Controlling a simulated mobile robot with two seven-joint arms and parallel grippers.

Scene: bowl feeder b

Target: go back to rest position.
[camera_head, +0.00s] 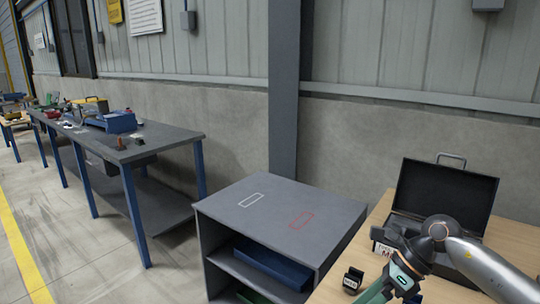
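One of my arms reaches in from the right edge, over the wooden table (336,292) at the lower right. Its silver link and green-banded joints bend down toward the bottom edge. The fingertips of that arm do not show; they seem to be cut off below the picture. My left arm and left gripper are not in the picture.
An open black case (445,194) stands on the wooden table behind my arm. A small black labelled block (353,279) lies left of the arm. A grey shelf unit (252,222) with white and red outlines stands left. A long workbench (165,139) is farther left, with clear floor before it.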

